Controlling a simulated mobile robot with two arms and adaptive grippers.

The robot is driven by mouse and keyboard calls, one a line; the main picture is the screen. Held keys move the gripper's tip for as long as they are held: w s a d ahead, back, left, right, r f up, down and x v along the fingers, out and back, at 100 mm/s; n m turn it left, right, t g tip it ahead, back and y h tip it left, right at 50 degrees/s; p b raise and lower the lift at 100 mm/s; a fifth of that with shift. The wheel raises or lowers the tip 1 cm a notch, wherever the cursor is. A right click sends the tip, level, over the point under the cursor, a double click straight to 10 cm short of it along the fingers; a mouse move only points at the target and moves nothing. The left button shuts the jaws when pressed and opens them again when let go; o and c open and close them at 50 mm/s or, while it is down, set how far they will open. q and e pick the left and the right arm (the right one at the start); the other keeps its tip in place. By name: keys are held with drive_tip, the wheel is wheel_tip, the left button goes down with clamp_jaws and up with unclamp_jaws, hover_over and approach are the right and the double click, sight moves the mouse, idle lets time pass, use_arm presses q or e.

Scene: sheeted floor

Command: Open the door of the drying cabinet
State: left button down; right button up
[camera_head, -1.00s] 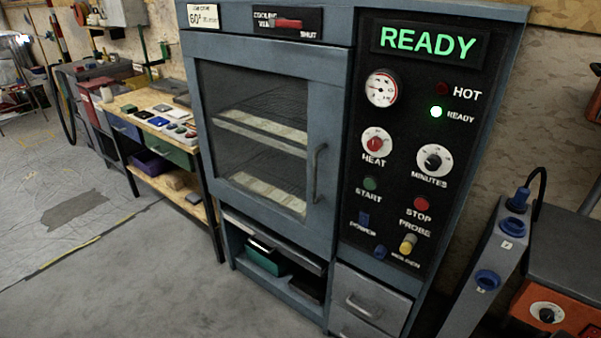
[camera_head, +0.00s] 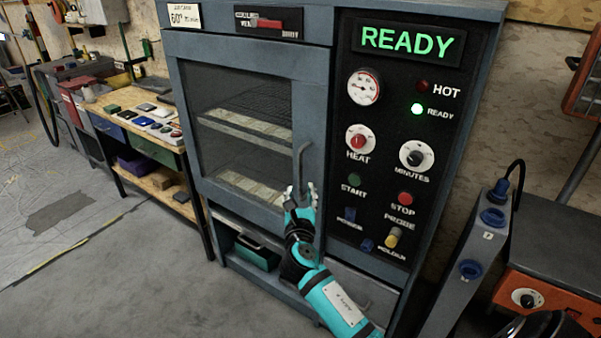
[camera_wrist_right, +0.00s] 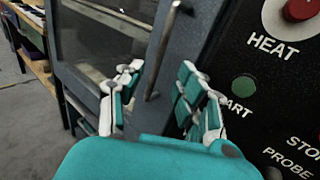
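The drying cabinet (camera_head: 340,75) stands upright with its framed window door (camera_head: 245,130) closed. Its vertical bar handle (camera_head: 303,165) is on the door's right side and also shows in the right wrist view (camera_wrist_right: 162,50). My right gripper (camera_head: 302,192) is at the lower part of the handle. In the right wrist view the fingers of my right gripper (camera_wrist_right: 158,90) are spread on both sides of the bar, with gaps between. Whether any finger touches it I cannot tell. My left gripper is not in view.
The control panel (camera_head: 410,130) with knobs and a lit READY sign is right of the door. A workbench (camera_head: 150,150) with small items stands left. A grey post (camera_head: 465,260) and orange unit (camera_head: 545,295) stand right. Floor is clear at front left.

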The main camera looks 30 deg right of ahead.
sight(300, 175)
drive_tip(key=x, duration=1)
drive_tip(key=shift+s, duration=0.1)
clamp_jaws()
